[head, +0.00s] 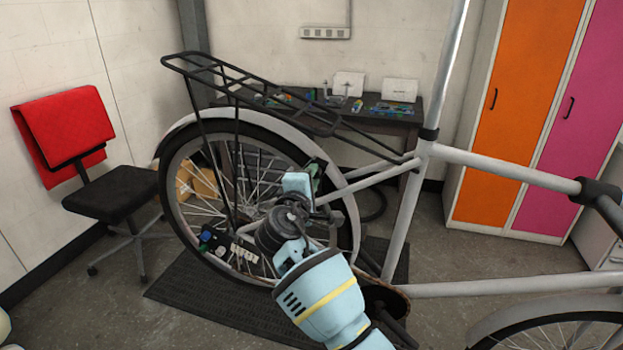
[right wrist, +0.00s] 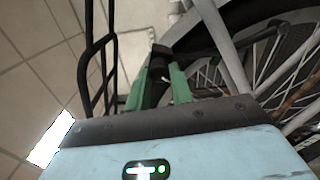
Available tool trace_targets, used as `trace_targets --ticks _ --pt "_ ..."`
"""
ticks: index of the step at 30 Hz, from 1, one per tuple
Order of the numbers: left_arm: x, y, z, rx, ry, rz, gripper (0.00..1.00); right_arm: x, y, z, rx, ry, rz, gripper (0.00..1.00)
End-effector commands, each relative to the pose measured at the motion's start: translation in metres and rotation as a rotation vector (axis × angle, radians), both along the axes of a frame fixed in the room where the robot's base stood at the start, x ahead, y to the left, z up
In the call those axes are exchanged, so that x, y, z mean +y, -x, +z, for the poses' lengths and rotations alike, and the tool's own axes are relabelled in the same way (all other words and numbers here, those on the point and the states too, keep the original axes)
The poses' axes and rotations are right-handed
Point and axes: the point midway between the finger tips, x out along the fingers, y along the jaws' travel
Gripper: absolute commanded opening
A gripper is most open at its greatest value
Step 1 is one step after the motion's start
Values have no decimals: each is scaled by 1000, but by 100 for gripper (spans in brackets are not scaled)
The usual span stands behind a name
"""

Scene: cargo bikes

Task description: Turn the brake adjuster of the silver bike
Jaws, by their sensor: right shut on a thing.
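The silver bike (head: 410,215) stands side-on, with its rear wheel at the left of the head view. My right gripper (head: 314,172) is beside the upper right part of the rear wheel, by the frame tubes. In the right wrist view, the green fingers of my right gripper (right wrist: 165,88) are closed around a small dark part, which looks like the brake adjuster (right wrist: 157,66). The adjuster is too small and covered to make out in the head view. How far it is turned cannot be seen. My left gripper is out of view.
A black rear rack (head: 255,90) juts out above the wheel, close to my right gripper. A dark workbench (head: 390,120) with small items stands behind the bike. A red-backed chair (head: 110,190) is at left, orange and pink lockers (head: 520,105) at right. A dark mat (head: 190,290) lies below.

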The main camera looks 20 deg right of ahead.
Motion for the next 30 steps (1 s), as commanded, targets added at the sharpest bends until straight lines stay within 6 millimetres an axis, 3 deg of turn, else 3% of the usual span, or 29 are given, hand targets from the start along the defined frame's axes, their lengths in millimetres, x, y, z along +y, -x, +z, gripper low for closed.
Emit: trace_targets --ticks 1,6,17,30 --pt "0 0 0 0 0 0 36 0 0 0 0 0 0 25" --pt "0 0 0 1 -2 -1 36 0 0 0 1 1 0 44" --pt "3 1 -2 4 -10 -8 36 4 5 0 1 1 1 44" --pt "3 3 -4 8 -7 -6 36 39 57 -1 2 0 2 44"
